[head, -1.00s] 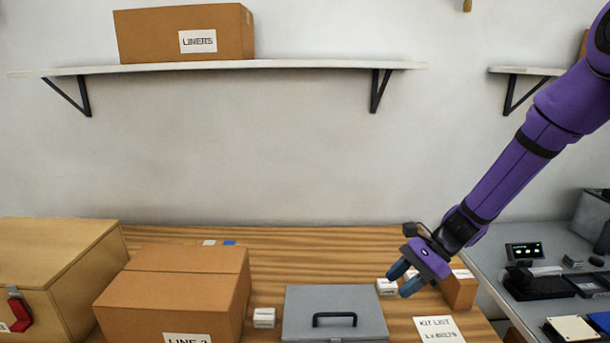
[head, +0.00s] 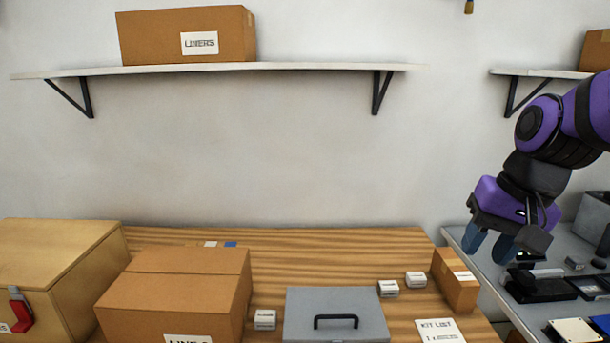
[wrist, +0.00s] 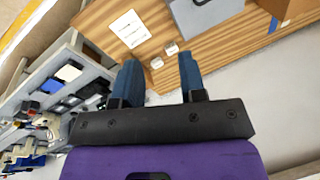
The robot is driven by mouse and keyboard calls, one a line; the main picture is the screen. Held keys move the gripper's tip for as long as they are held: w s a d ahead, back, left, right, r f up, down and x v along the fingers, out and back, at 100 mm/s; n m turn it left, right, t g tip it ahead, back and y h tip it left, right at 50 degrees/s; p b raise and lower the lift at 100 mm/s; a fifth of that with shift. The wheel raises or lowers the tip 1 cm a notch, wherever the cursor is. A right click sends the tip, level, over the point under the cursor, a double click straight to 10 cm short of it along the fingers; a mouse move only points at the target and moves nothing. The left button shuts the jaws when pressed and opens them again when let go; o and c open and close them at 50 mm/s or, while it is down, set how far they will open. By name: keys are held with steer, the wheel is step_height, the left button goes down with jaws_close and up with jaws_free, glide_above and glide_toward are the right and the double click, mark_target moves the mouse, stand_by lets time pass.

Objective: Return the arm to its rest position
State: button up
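My purple arm comes in from the right in the head view. My gripper (head: 490,243) hangs above the gap between the wooden table and the grey bench, its blue fingers pointing down. In the wrist view my gripper (wrist: 160,85) shows its two fingers spread apart with nothing between them. It touches nothing that I can see.
The wooden table (head: 330,255) holds a grey lidded box (head: 300,305), small white boxes (head: 388,288), a cardboard box (head: 460,285), a kit list sheet (head: 438,329) and larger boxes at left. A grey bench (head: 480,262) with devices stands at right. Shelves (head: 300,66) line the wall.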

steer(key=s+d+r+n+t+h, duration=0.2)
steer(key=s+d+r+n+t, duration=0.1)
steer(key=s, duration=0.5)
step_height(320, 180, up, 2)
steer(key=shift+s+d+r, duration=0.2)
steer(key=shift+s+d, duration=0.15)
steer(key=shift+d, duration=0.1)
